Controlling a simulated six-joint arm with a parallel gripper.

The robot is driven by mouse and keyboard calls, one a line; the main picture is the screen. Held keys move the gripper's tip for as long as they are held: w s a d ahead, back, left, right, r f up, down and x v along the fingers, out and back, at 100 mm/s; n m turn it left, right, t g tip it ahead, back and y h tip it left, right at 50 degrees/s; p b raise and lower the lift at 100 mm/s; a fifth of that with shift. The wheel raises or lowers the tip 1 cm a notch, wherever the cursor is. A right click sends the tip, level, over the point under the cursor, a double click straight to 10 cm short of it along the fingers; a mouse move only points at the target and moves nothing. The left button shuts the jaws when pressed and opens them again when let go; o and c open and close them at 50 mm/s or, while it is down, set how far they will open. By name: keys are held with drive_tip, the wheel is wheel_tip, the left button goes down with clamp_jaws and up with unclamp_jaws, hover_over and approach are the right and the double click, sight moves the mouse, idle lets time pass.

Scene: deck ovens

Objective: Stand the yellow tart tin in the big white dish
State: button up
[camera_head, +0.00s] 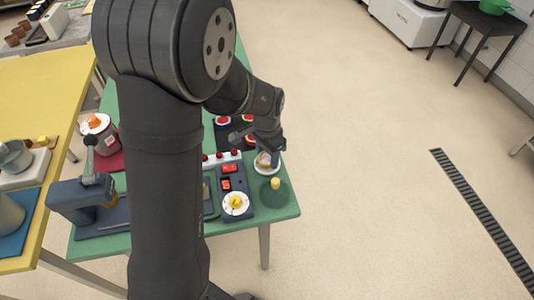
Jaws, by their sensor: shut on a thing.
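My gripper (265,151) points down over a round white dish (267,171) near the right edge of the green table. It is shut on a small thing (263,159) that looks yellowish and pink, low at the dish. This may be the yellow tart tin, but it is too small and too covered by the fingers to be sure. I cannot tell whether it touches the dish.
A yellow piece (275,183) stands on a dark green round base just in front. A white round item with a yellow middle (235,204) lies left of it. Red-topped items (222,121) stand behind. The green table (284,209) ends close by on the right.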

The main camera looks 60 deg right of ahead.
sight(267, 162)
drive_tip(key=shift+f, duration=0.5)
drive_tip(key=o, duration=0.8)
wheel_tip(267, 162, up, 11)
idle(0.6)
drive_tip(key=shift+f, duration=0.1)
drive_tip(key=shift+f, duration=4.25)
